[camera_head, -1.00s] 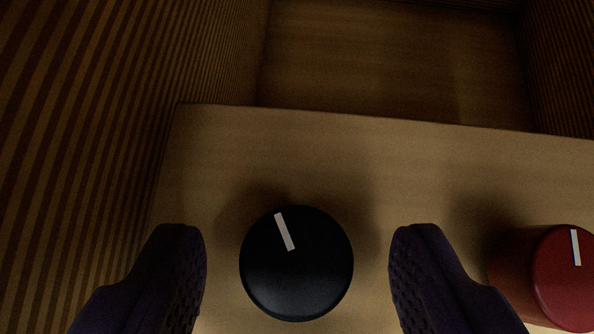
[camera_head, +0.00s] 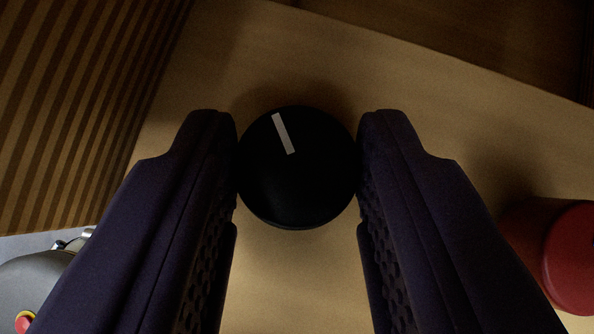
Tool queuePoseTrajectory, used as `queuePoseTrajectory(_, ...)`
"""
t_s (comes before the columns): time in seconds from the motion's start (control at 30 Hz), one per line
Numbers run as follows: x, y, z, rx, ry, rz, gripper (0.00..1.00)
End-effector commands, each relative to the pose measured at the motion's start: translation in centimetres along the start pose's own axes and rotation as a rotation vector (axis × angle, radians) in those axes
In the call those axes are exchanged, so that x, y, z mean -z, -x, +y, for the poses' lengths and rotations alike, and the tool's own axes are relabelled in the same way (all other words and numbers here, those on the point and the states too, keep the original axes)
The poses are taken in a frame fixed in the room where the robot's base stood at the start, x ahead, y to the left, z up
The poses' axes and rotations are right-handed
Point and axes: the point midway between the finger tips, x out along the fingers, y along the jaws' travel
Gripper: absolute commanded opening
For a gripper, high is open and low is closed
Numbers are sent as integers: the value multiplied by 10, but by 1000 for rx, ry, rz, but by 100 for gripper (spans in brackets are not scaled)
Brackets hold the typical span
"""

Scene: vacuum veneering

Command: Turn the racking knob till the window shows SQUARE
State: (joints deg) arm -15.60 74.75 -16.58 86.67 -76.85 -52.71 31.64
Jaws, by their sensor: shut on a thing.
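A round black knob (camera_head: 297,185) with a white pointer line stands on a pale wooden panel, near the middle of the head camera view. Its white line points up and slightly left. My gripper (camera_head: 297,170) has one dark, textured finger on each side of the knob, both touching its sides, and is shut on it. No window or word shows in this view, so the reading cannot be told.
A red knob (camera_head: 572,258) stands on the same panel (camera_head: 420,90) at the right, partly behind my right finger. A striped wooden wall (camera_head: 80,90) rises at the left. A grey rounded thing with a red button (camera_head: 26,322) shows at bottom left.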

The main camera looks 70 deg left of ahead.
Motion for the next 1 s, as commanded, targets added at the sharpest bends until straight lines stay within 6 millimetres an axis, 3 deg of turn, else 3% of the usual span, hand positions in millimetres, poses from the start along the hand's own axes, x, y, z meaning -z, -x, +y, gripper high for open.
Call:
queuePoseTrajectory(0.33,-1,0,0,19,21,-2,7)
queuePoseTrajectory(0.37,-1,0,0,19,21,-2,45)
queuePoseTrajectory(0.43,-1,0,0,19,21,-2,61)
queuePoseTrajectory(0.47,-1,0,0,19,20,-2,64)
queuePoseTrajectory(0.77,0,3,1,18,20,-2,64)
queuePoseTrajectory(1.0,2,44,3,15,17,-1,64)
